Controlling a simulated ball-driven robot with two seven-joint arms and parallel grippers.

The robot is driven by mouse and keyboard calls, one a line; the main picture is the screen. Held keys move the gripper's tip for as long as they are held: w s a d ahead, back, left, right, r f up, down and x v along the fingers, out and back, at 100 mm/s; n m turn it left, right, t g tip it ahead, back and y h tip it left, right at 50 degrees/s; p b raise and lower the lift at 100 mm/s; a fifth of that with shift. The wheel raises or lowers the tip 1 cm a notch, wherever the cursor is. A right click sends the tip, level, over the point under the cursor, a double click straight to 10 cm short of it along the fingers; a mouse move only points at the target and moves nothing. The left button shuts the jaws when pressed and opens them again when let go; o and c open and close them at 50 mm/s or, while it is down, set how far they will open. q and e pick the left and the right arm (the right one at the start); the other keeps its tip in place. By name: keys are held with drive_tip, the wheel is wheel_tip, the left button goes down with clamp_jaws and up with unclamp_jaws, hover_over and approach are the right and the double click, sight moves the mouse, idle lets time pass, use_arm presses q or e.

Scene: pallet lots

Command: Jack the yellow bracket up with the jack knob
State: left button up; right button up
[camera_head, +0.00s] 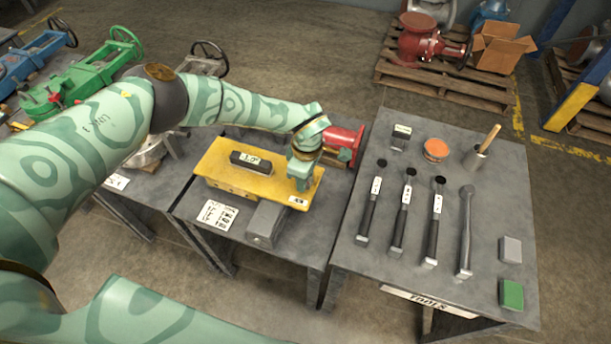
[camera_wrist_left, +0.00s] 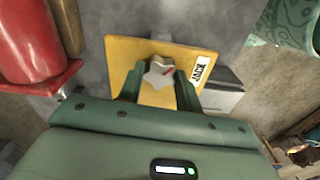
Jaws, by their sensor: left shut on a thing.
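The yellow bracket (camera_head: 215,163) lies on the middle grey table, and part of it shows in the left wrist view (camera_wrist_left: 120,48). A black bar-shaped device (camera_head: 251,162) with a small display sits on top; I cannot read it surely. My left gripper (camera_head: 302,184) points down at the bracket's right end. The knob is hidden behind the gripper in the head view. My right gripper is not in view.
A grey block (camera_head: 266,224) stands at the bracket's near side. A red part (camera_head: 343,137) stands just behind my left gripper. A printed sheet (camera_head: 217,215) lies at the near left. The right table (camera_head: 477,289) holds several long-handled tools.

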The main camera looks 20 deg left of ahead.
use_arm(q)
drive_tip(key=m, duration=0.3)
drive_tip(key=shift+w+m+b, duration=0.1)
drive_tip(key=shift+m+b, duration=0.2)
drive_tip(key=shift+m, duration=0.1)
drive_tip(key=m, duration=0.3)
drive_tip(key=shift+m+b, duration=0.3)
drive_tip(key=shift+b, duration=0.05)
drive_tip(key=m, duration=0.3)
drive_tip(key=shift+m+b, duration=0.3)
drive_tip(key=shift+b, duration=0.1)
drive_tip(key=m+b, duration=0.1)
drive_tip(key=m, duration=0.2)
drive_tip(key=shift+m, duration=0.3)
drive_tip(key=m+b, duration=0.1)
drive_tip(key=m, duration=0.4)
drive_tip(key=shift+d+m+b, duration=0.1)
drive_tip(key=shift+m+b, duration=1.05)
drive_tip(key=shift+m, duration=0.95)
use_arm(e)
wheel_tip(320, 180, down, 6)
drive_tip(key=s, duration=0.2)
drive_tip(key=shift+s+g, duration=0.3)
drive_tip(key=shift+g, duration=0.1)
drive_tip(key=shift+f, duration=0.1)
use_arm(q)
drive_tip(key=o, duration=1)
